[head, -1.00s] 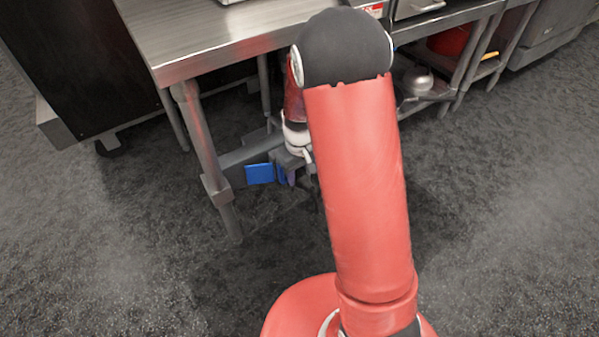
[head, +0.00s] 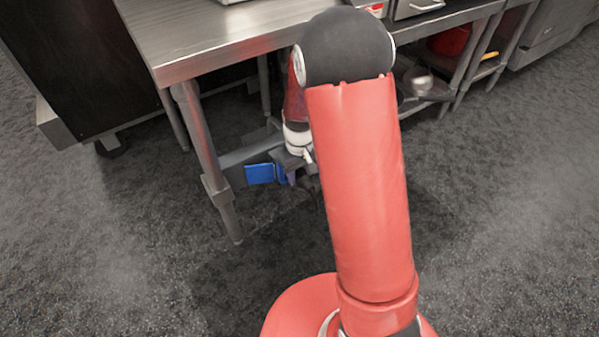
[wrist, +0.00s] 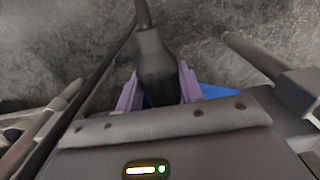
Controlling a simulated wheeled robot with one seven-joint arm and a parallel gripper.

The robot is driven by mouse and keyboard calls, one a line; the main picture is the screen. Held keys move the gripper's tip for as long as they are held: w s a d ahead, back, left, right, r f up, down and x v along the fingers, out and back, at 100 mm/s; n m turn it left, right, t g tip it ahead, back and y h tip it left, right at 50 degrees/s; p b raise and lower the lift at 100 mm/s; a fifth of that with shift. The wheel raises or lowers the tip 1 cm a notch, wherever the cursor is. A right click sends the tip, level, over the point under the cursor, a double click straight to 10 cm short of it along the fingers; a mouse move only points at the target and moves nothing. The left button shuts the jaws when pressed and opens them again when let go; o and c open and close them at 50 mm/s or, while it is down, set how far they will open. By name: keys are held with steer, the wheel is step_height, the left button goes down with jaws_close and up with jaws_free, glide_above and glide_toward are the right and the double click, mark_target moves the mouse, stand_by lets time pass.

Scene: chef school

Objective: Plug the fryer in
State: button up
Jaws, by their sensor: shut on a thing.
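My gripper (wrist: 158,88) has its purple fingers closed on a dark grey plug (wrist: 155,50) with a cable running up out of the picture in the wrist view. In the head view my gripper (head: 291,178) is low under the steel table, beside its front leg, and mostly hidden by my arm. A blue piece (head: 260,173), which looks like a socket's cover, is just left of the gripper. Blue also shows behind the plug in the wrist view (wrist: 214,91). I cannot tell whether the plug is touching or in a socket. No fryer can be made out.
The steel table (head: 200,40) stands above the gripper, with its front leg (head: 205,150) close on the left. A lower shelf with a metal pot (head: 418,80) is at right. A black cabinet (head: 75,60) is at left. The grey floor in front is clear.

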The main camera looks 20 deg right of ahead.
steer(key=shift+w+a, duration=0.2)
steer(key=shift+w, duration=0.25)
steer(key=o, duration=1.1)
steer(key=shift+o, duration=0.2)
step_height(320, 180, up, 8)
steer(key=shift+f+p, duration=0.1)
steer(key=shift+p, duration=0.85)
